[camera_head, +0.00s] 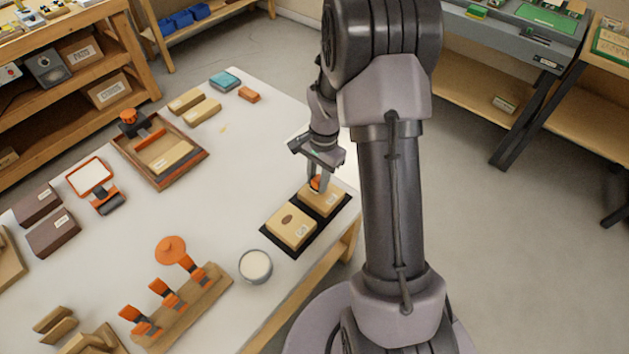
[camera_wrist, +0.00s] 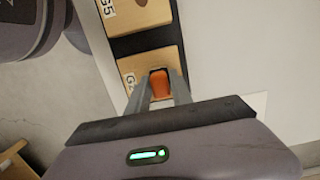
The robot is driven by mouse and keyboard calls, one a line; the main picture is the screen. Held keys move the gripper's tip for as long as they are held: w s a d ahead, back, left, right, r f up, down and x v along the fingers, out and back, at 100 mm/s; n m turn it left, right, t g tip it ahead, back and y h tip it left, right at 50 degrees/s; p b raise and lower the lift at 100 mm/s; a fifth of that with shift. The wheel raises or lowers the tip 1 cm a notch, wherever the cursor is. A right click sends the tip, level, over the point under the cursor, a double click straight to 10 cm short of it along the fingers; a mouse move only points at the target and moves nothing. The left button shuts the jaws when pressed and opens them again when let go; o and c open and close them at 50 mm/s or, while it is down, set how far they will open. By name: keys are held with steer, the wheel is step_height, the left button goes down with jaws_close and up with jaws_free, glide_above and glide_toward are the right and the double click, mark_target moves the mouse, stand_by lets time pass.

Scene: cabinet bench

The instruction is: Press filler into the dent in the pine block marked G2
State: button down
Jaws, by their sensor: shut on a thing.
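The pine block marked G2 (camera_wrist: 150,62) lies on a black mat (camera_wrist: 147,40). In the head view it is the right-hand block (camera_head: 326,203). My gripper (camera_head: 317,180) is over this block, pointing down. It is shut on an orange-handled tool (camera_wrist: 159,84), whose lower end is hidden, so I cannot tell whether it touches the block. The G2 dent is hidden by the gripper and tool. A second pine block, marked G5 (camera_wrist: 138,14), has a brown oval dent and lies beside G2 on the mat (camera_head: 290,228). An open round tub of whitish filler (camera_head: 255,267) stands nearby.
A wooden rack (camera_head: 185,312) holds several orange-handled tools at the front of the white table (camera_head: 205,215). A wooden tray (camera_head: 160,152) and dark brown blocks (camera_head: 53,234) stand farther left. The blocks' mat lies near the table's right edge.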

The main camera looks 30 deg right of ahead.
steer(key=shift+w+d, duration=0.15)
steer(key=shift+d, duration=0.3)
steer(key=shift+s+a+f+b, duration=0.15)
steer(key=shift+s+a, duration=0.1)
steer(key=shift+a, duration=0.35)
steer(key=shift+s+a+r+b, duration=0.1)
steer(key=shift+s+a+b, duration=0.1)
steer(key=shift+a, duration=0.4)
steer(key=shift+d, duration=0.15)
steer(key=shift+w+d+p, duration=0.15)
steer(key=shift+w+d, duration=0.05)
steer(key=shift+d, duration=0.35)
steer(key=shift+w+d+p, duration=0.15)
steer(key=shift+w+d, duration=0.05)
steer(key=shift+d, duration=0.3)
steer(key=shift+f, duration=0.1)
